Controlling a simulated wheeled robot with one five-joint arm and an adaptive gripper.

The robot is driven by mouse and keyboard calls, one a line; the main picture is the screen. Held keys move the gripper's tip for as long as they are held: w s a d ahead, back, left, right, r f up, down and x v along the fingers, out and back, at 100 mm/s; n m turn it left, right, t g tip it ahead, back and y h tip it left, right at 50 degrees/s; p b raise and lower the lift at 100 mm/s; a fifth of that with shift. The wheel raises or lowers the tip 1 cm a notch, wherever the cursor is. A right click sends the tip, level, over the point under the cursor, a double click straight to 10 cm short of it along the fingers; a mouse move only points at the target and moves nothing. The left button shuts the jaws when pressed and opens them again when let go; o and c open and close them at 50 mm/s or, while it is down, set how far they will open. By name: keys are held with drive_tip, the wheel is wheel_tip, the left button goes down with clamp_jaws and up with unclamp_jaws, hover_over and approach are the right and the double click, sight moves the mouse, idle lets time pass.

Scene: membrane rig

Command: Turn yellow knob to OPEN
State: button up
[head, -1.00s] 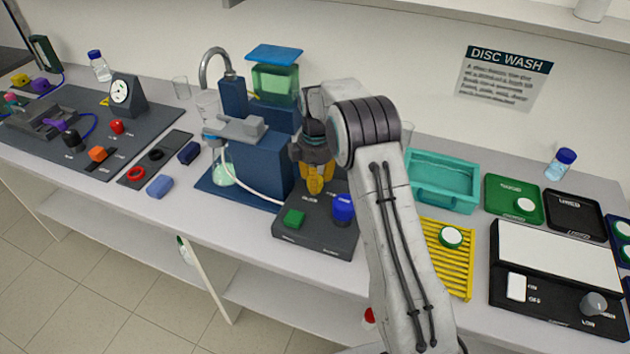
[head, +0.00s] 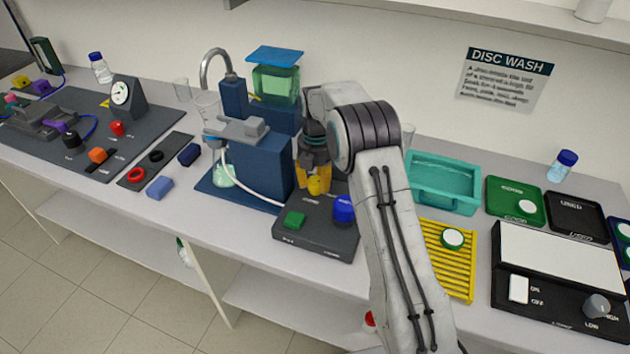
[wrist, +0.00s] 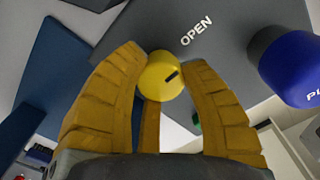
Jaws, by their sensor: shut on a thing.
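The yellow knob (wrist: 161,75) sits on a dark grey control panel (head: 318,240). It also shows in the head view (head: 314,185). My gripper (wrist: 163,72) has its yellow fingers closed on the knob's sides, and the head view shows it (head: 313,178) above the panel's back part. The knob has a dark mark on its face, toward the right in the wrist view. The word OPEN (wrist: 196,31) is printed on the panel above and right of the knob. The mark points roughly toward the lettering's side, not clearly at it.
A blue apparatus (head: 262,170) with a white tube stands close on the left. A yellow rack (head: 458,265) and a teal tray (head: 440,205) lie to the right.

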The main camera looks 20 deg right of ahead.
sight(318, 179)
drive_tip(key=shift+d+f+n, duration=0.1)
drive_tip(key=shift+d+n, duration=0.1)
drive_tip(key=shift+n, duration=0.3)
drive_tip(key=o, duration=1.2)
drive_tip(key=shift+d, duration=0.1)
drive_tip(key=shift+w+r, duration=0.1)
drive_tip(key=shift+r, duration=0.2)
wheel_tip(318, 179, up, 12)
drive_tip(key=shift+f, duration=0.2)
